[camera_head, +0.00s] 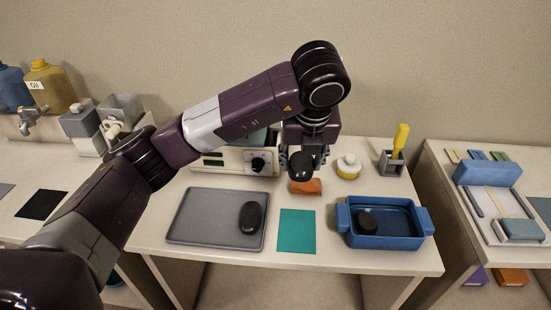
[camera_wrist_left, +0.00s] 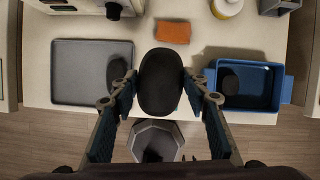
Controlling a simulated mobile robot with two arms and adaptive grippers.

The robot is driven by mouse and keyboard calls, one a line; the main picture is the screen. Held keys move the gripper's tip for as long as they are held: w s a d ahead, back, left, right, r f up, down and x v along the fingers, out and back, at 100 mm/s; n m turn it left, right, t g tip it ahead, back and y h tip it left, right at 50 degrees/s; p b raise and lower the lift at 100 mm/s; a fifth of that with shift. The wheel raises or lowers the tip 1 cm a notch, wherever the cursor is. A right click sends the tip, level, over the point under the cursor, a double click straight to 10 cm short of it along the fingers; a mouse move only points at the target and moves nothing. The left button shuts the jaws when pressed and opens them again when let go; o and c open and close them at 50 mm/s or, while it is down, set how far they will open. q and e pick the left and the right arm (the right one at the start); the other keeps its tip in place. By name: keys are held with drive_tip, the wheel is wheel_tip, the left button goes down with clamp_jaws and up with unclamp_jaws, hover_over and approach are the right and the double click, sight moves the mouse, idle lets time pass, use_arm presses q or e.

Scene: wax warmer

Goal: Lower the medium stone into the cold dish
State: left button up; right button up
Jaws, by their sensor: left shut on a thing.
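My left gripper (camera_head: 303,160) is shut on a black oval stone, the medium stone (camera_head: 301,168), and holds it in the air. In the left wrist view the medium stone (camera_wrist_left: 160,82) sits between the two fingers (camera_wrist_left: 162,88). It hangs between the grey tray and the blue dish, not over either. The blue dish with two handles, the cold dish (camera_head: 386,240), stands at the table's right and holds a smaller dark stone (camera_head: 367,222). Another dark oval stone (camera_head: 250,217) lies on the grey tray (camera_head: 195,215). My right gripper is not in view.
An orange block (camera_head: 306,187) and a teal mat (camera_head: 296,231) lie between tray and dish. A warmer with a black knob (camera_head: 257,164) stands behind. A yellow-white bottle (camera_head: 348,167) and a holder with a yellow-handled tool (camera_head: 399,138) stand behind the dish.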

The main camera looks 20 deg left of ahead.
use_arm(q)
drive_tip(key=w+d+f+b, duration=0.1)
drive_tip(key=w+d+f, duration=0.1)
drive_tip(key=d, duration=0.6)
drive_tip(key=w+d+f+b, duration=0.1)
drive_tip(key=d+f, duration=0.3)
drive_tip(key=d, duration=0.5)
drive_tip(key=w+d+f+b, duration=0.2)
drive_tip(key=d+f+b, duration=0.1)
drive_tip(key=d, duration=0.6)
drive_tip(key=shift+w+d+f, duration=0.15)
drive_tip(key=shift+w+f, duration=0.05)
drive_tip(key=shift+w, duration=0.1)
drive_tip(key=shift+w, duration=0.1)
drive_tip(key=shift+w, duration=0.2)
drive_tip(key=shift+f, duration=0.1)
drive_tip(key=shift+f+b, duration=2.15)
drive_tip(key=shift+f, duration=0.3)
drive_tip(key=shift+f+b, duration=1.45)
drive_tip(key=shift+f, duration=0.35)
